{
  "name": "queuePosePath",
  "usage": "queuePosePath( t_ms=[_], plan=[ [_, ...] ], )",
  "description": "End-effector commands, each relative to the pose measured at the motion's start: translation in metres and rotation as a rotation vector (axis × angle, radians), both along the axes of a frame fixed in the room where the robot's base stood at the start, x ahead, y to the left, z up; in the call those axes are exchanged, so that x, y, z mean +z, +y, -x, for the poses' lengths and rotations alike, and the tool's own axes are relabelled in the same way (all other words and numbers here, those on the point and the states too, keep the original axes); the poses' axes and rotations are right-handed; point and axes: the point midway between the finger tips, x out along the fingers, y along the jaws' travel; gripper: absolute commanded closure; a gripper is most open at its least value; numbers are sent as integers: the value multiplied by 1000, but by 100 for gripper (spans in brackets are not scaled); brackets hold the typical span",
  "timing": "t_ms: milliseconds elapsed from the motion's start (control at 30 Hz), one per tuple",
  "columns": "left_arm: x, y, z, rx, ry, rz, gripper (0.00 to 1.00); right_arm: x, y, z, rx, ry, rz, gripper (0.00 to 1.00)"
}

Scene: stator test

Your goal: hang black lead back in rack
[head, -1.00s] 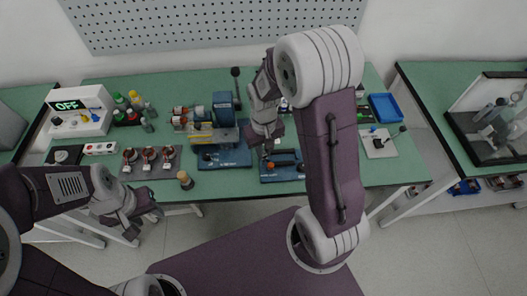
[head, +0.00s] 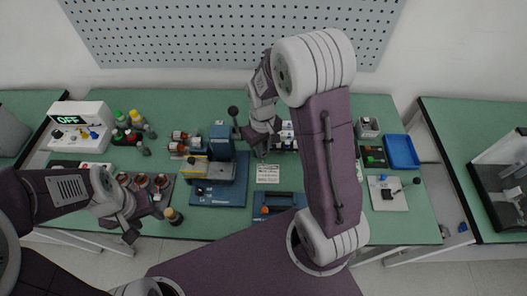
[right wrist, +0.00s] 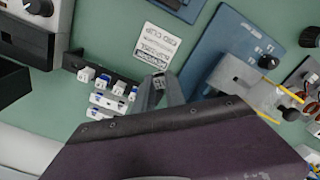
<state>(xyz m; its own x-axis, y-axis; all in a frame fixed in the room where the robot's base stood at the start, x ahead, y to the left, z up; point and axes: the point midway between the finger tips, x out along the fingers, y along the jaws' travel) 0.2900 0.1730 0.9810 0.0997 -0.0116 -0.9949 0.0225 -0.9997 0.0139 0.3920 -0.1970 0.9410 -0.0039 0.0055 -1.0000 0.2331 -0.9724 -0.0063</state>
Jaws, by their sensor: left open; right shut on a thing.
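The rack (right wrist: 100,68) is a dark bar on the bench with several white and blue plugs by it. In the head view the rack (head: 287,138) is partly covered by my right arm. My right gripper (head: 259,150) is low over the bench, just left of the rack. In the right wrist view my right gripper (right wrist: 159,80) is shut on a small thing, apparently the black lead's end. The rest of the lead is not clear. My left gripper (head: 143,222) is open and empty by the bench's front left edge.
A printed card (head: 267,173) lies in front of the right gripper. A blue base plate (head: 222,190) with a machine stands to its left, and a blue box (head: 276,201) in front. A blue tray (head: 402,152) sits at the right. Bare green bench shows between them.

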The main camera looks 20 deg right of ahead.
Motion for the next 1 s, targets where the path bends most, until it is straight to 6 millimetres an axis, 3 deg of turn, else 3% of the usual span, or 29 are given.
queuePosePath(
  t_ms=[33,533,700,1000],
  plan=[
    [11,0,0,0,0,0,55,10,-1,-4,52,1,0,100],
    [75,0,0,0,0,0,55,61,-22,-55,771,-3,-4,100],
    [79,0,0,0,0,0,55,62,-25,-62,882,-5,-3,100],
    [69,0,0,0,0,0,55,53,-25,-62,887,-5,-3,100]
  ],
)
